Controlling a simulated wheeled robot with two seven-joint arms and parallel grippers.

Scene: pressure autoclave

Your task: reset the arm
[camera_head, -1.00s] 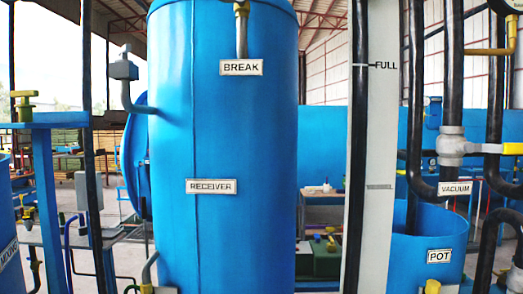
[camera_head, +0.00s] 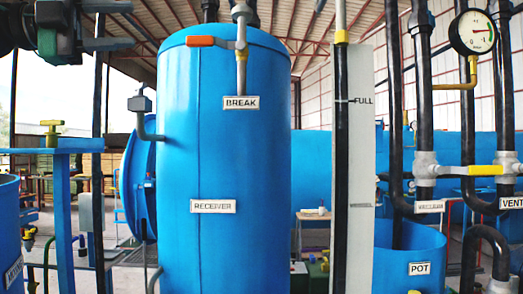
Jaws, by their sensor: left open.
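My left gripper (camera_head: 108,25) is at the top left corner of the head view. Its dark arm comes in from the left edge. Its two dark fingers point right and stand apart, one above the other, with nothing between them. It appears in front of the background left of the big blue receiver tank (camera_head: 245,160), with a gap in the picture between them. My right gripper is not in view.
An orange-handled valve (camera_head: 201,42) sits above the BREAK label. A yellow-handled valve (camera_head: 485,170) and a gauge (camera_head: 473,32) are at the right. The blue pot (camera_head: 425,250) stands lower right. A blue stand (camera_head: 62,150) with a yellow-topped valve is at the left.

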